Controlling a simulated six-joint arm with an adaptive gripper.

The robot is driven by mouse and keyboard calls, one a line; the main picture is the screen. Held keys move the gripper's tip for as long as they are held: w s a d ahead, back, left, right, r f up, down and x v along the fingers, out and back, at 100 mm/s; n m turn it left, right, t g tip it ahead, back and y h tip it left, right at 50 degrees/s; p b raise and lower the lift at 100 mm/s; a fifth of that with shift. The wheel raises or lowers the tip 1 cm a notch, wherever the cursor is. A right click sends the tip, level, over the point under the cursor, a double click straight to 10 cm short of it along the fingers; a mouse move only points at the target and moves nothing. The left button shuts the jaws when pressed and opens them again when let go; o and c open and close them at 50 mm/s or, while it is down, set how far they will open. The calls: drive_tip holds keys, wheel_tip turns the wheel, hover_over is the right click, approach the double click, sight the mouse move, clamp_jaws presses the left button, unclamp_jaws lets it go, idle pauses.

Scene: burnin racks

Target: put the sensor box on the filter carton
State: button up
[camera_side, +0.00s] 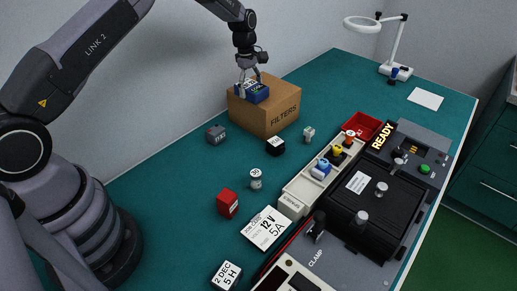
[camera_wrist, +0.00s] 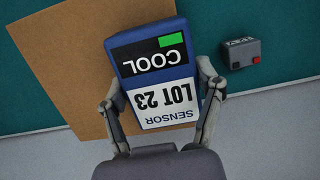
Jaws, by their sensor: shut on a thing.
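The sensor box (camera_wrist: 158,68) is blue with a white label reading SENSOR LOT 23 and a black panel reading COOL with a green patch. In the side view the sensor box (camera_side: 256,94) is at the top of the filter carton (camera_side: 268,117), a brown box marked FILTERS. My gripper (camera_wrist: 162,100) is shut on the sensor box, one finger on each side. In the side view my gripper (camera_side: 249,85) is above the carton. The carton top (camera_wrist: 60,60) shows behind the box in the wrist view. I cannot tell whether the box touches the carton.
A grey block (camera_side: 216,134) and a black block (camera_side: 275,147) stand near the carton. A red block (camera_side: 228,204) and a small cylinder (camera_side: 256,179) are further forward. A red bin (camera_side: 362,127) and a black clamp fixture (camera_side: 366,197) are to the right.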

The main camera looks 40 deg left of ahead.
drive_tip(key=shift+f, duration=0.1)
drive_tip(key=o, duration=1.2)
drive_tip(key=shift+o, duration=0.2)
